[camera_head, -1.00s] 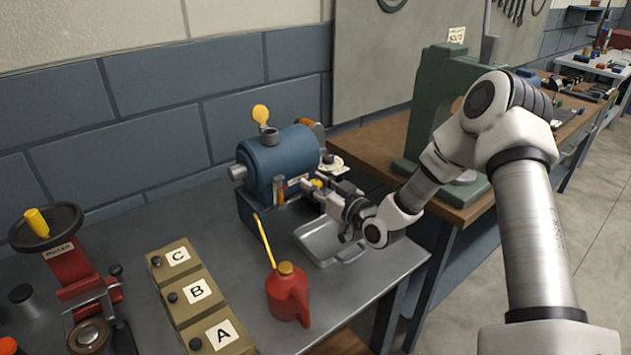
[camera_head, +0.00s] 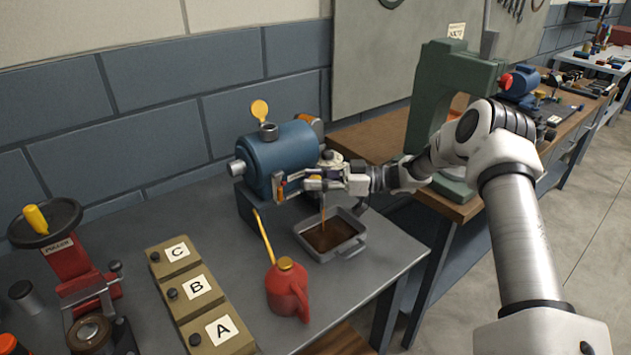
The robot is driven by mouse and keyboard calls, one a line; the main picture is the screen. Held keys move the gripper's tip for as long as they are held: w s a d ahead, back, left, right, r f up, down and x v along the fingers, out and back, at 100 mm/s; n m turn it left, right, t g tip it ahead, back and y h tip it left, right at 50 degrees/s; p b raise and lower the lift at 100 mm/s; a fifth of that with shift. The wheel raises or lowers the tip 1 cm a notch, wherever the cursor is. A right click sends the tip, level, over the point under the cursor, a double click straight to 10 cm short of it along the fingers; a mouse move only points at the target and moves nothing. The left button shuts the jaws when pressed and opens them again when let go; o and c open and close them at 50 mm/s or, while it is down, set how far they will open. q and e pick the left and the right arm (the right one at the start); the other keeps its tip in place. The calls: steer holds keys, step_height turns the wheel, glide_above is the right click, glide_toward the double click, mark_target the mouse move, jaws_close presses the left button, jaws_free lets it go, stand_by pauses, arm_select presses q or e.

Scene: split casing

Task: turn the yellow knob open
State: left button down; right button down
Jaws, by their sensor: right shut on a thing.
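The blue casing (camera_head: 285,158) stands on the grey bench with an open yellow cap (camera_head: 260,109) on top. My right gripper (camera_head: 304,182) is at the casing's right end, shut on the yellow knob there. The fingers hide the knob almost wholly, so its angle cannot be told. Brown liquid (camera_head: 323,216) runs down below the fingers into the grey tray (camera_head: 358,236), whose bottom is covered in brown. My left gripper is not in view.
A red oil can (camera_head: 288,291) with a yellow spout stands in front of the casing. Boxes marked A, B and C (camera_head: 198,293) and a red puller (camera_head: 72,262) stand to the left. A green press (camera_head: 430,100) is at the right.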

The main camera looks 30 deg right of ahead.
steer(key=shift+n+g+y, duration=0.4)
steer(key=shift+n+g, duration=0.1)
steer(key=shift+g, duration=0.1)
steer(key=c, duration=0.8)
jaws_free()
steer(key=v, duration=0.8)
steer(key=shift+r, duration=0.1)
